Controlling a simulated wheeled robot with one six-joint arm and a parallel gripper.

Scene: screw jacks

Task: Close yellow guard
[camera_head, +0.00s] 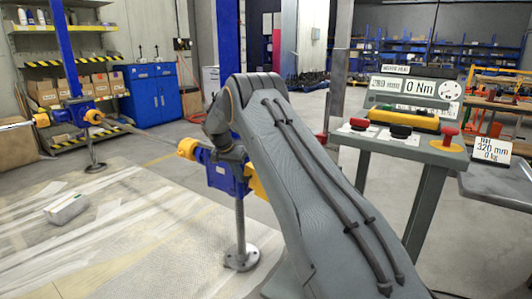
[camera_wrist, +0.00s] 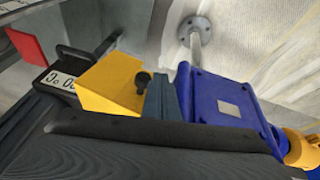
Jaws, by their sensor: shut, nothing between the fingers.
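A yellow guard (camera_wrist: 112,85) shows as a box-like cover in the wrist view, with a small black knob (camera_wrist: 143,79) on its right side. A blue screw jack housing (camera_wrist: 222,100) is to its right. My gripper (camera_wrist: 163,95) is shut and empty, its dark fingers between the yellow guard and the blue housing; I cannot tell whether they touch either. In the head view the blue jack (camera_head: 222,176) stands on a post, with a yellow part (camera_head: 258,184) on its right, partly hidden by my arm. How far the guard is open is unclear.
A counter display (camera_wrist: 60,80) and a black bar (camera_wrist: 76,51) are left of the guard. A console (camera_head: 405,140) with buttons and a yellow bar (camera_head: 404,119) stands right of my arm. Another jack (camera_head: 76,112) stands at left, joined by a shaft. A grey block (camera_head: 66,207) lies on the floor.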

